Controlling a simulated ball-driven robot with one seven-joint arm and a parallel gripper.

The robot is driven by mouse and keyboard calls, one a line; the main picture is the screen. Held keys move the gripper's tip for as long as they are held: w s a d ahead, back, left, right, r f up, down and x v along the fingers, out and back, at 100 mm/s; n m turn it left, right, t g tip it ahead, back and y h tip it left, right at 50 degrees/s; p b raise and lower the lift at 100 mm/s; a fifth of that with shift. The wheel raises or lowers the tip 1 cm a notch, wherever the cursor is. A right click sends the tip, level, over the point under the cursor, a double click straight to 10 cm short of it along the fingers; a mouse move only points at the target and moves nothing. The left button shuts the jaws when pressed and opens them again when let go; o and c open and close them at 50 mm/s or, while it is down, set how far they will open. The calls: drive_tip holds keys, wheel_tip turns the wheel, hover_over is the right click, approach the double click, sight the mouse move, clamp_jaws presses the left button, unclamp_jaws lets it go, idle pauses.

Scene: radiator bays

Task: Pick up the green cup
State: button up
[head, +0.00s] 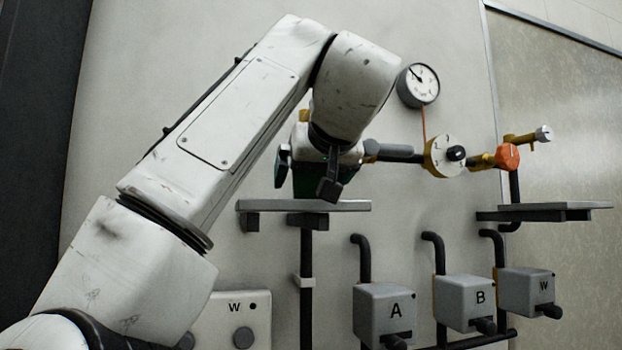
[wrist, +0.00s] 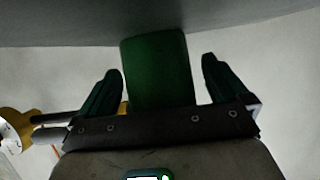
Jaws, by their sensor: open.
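The green cup (wrist: 158,70) stands between the two spread fingers of my gripper (wrist: 160,65) in the wrist view, with a gap on each side. Its far end meets a grey surface at the top of that view. In the head view the cup (head: 304,180) is a dark green patch, mostly hidden behind my gripper (head: 306,178), just above a grey shelf (head: 352,206). My gripper is open around the cup and does not visibly touch it with either finger.
A gauge (head: 418,86), a dial valve (head: 441,157) and an orange knob (head: 507,157) are on the right. A second shelf (head: 560,206) looks empty.

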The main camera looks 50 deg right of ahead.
drive_tip(key=shift+c, duration=0.4)
drive_tip(key=c, duration=1.1)
drive_tip(key=shift+r, duration=0.2)
